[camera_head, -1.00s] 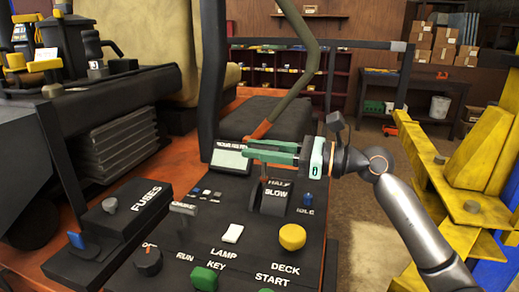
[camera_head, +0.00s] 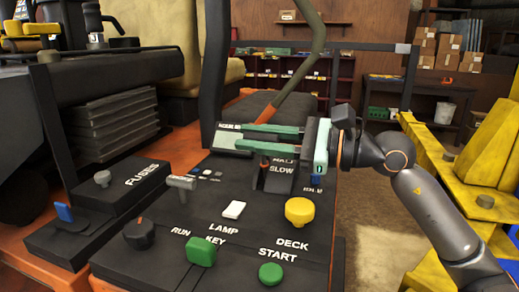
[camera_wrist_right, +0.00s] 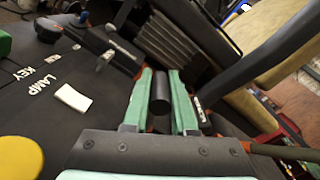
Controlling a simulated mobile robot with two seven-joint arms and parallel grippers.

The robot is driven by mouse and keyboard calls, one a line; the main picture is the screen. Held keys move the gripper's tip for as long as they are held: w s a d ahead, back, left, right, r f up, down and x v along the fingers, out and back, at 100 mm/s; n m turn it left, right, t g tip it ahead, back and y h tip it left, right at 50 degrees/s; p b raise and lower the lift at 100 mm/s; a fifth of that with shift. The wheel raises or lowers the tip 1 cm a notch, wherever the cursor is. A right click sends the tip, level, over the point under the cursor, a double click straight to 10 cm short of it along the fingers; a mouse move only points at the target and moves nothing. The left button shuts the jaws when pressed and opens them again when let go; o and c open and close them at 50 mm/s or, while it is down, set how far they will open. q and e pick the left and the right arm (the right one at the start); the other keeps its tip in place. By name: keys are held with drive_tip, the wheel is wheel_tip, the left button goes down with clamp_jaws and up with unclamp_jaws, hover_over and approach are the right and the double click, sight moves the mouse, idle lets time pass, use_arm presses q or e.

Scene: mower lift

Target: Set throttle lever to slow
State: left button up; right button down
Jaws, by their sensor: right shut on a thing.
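The control panel (camera_head: 262,225) carries a throttle quadrant (camera_head: 279,182) with the labels HALF and SLOW readable and IDLE to its right. The throttle lever (camera_head: 264,166) is a thin stalk with an orange part, at the quadrant's left side near HALF and SLOW. My right gripper (camera_head: 242,137) reaches in from the right with long green fingers, shut on the lever. In the right wrist view, the lever's dark cylindrical grip (camera_wrist_right: 160,97) lies between the fingers (camera_wrist_right: 160,75). The fingers hide the lever's top in the head view. My left gripper is out of view.
Around the quadrant are a yellow DECK knob (camera_head: 299,211), a white LAMP switch (camera_head: 234,210), a green KEY knob (camera_head: 201,252), a green START button (camera_head: 270,274) and a grey lever (camera_head: 181,183). A dark upright bar (camera_head: 214,75) stands behind the panel.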

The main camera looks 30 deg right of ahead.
drive_tip(key=shift+s+a+f+n+b, duration=0.25)
drive_tip(key=shift+a+n+b, duration=0.1)
drive_tip(key=shift+n, duration=0.15)
drive_tip(key=c, duration=0.7)
unclamp_jaws()
drive_tip(key=shift+c, duration=0.2)
drive_tip(key=shift+s+d, duration=0.1)
